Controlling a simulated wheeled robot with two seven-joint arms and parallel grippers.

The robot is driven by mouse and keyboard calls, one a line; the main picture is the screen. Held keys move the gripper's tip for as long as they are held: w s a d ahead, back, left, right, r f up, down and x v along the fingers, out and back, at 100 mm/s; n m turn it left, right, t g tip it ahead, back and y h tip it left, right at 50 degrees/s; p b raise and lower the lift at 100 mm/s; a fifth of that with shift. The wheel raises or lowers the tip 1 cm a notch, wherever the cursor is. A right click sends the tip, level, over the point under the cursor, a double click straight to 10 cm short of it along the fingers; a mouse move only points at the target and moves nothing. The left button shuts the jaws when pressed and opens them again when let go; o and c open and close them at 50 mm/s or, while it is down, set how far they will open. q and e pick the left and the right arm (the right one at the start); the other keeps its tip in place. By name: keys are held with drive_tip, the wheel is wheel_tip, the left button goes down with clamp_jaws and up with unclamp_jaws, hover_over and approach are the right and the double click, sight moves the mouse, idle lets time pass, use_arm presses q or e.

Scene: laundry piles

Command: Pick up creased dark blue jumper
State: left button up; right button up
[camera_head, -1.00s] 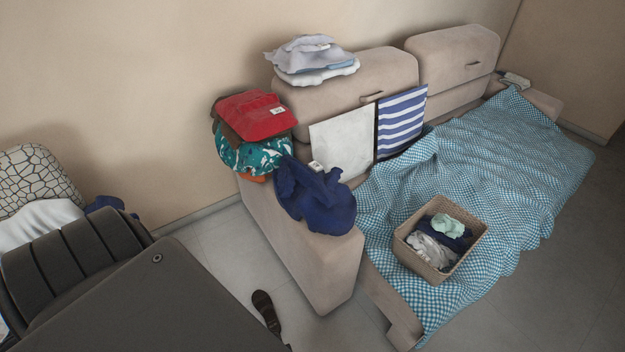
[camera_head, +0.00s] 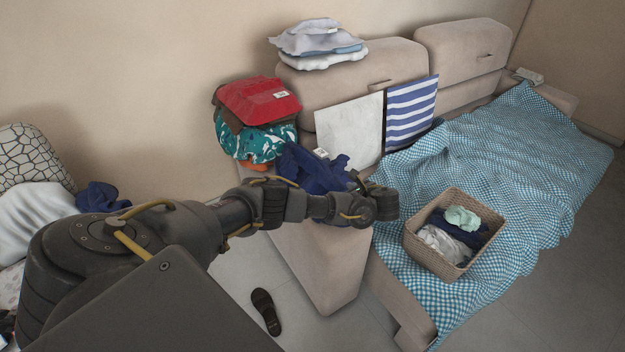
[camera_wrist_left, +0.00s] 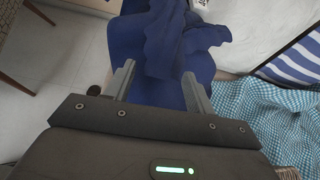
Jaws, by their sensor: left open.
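The creased dark blue jumper (camera_head: 312,168) lies in a heap on the sofa's near arm. In the head view my left arm crosses in front and hides its lower part. In the left wrist view the jumper (camera_wrist_left: 172,42) fills the upper middle, its folds ahead of and between the fingers. My left gripper (camera_wrist_left: 160,88) is open, its two fingers apart with dark blue cloth behind them. I cannot tell whether they touch it. In the head view the hand (camera_head: 374,196) is at the jumper's right side. My right gripper is not in view.
A red folded garment (camera_head: 258,102) tops a pile behind the jumper. A wicker basket (camera_head: 422,258) with clothes stands on the checked blanket (camera_head: 540,170). White and striped cloths hang on the backrest. A dark slipper (camera_head: 266,310) lies on the floor.

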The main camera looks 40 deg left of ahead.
use_arm(q)
drive_tip(key=y, duration=0.2)
approach(320, 165)
drive_tip(key=shift+w+a, duration=0.2)
drive_tip(key=shift+w, duration=0.15)
drive_tip(key=x, duration=0.5)
drive_tip(key=b+x, duration=0.1)
drive_tip(key=x, duration=0.4)
drive_tip(key=shift+s+a+f, duration=0.15)
drive_tip(key=shift+a+f, duration=0.1)
drive_tip(key=shift+f, duration=0.05)
clamp_jaws()
